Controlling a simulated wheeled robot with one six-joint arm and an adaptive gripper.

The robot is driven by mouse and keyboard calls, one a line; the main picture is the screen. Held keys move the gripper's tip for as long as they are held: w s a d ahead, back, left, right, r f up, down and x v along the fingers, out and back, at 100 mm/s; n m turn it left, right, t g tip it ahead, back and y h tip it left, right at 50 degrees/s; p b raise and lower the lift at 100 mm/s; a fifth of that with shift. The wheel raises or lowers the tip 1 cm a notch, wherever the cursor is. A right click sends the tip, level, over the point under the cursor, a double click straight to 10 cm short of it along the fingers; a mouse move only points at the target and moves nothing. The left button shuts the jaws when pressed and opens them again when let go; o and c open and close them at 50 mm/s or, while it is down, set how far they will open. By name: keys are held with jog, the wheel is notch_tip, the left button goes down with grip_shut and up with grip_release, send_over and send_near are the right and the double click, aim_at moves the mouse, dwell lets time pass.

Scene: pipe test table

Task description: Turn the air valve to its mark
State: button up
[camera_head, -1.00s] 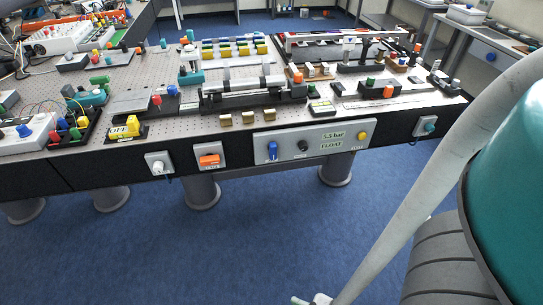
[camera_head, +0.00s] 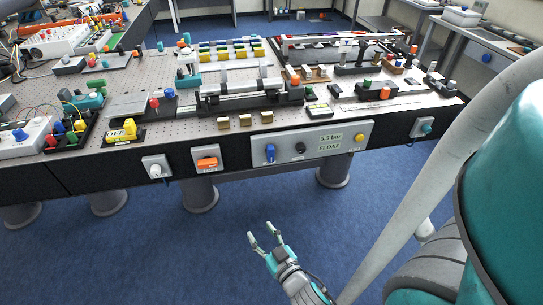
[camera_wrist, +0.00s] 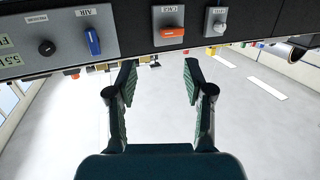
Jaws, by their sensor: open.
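The air valve is a blue upright lever (camera_head: 270,153) at the left end of a grey panel (camera_head: 285,146) on the table's front face. In the wrist view, turned upside down, the blue lever (camera_wrist: 92,40) stands near upright by a label reading AIR. Its mark cannot be made out. My gripper (camera_head: 262,233) is open and empty, below and in front of the panel, apart from it. In the wrist view, the fingers (camera_wrist: 159,70) are spread, with the blue lever up and left of them.
The panel also has a black knob (camera_head: 300,148), a 5.5 bar display (camera_head: 331,138) and a yellow button (camera_head: 360,138). An orange switch (camera_head: 207,163) and a white knob (camera_head: 155,170) sit left of it. A table leg (camera_head: 200,195) stands below; floor in front is clear.

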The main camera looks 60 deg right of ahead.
aim_at(271, 155)
jog(key=w+d+r+m+g+h, duration=0.1)
jog(key=w+d, duration=0.2)
jog(key=d, duration=0.5)
jog(key=w+d+r+m+g+h, duration=0.1)
jog(key=w+d, duration=0.3)
jog(key=d, duration=0.5)
jog(key=w+d+r+m+g+h, duration=0.1)
jog(key=w+d+m+h, duration=0.1)
jog(key=d, duration=0.7)
jog(key=shift+w+d+r+h, duration=0.15)
jog(key=shift+w+h, duration=0.2)
jog(key=shift+w, duration=0.25)
jog(key=shift+w+d+r+h, duration=0.1)
jog(key=shift+w+h, duration=0.25)
jog(key=shift+w, duration=0.2)
grip_shut()
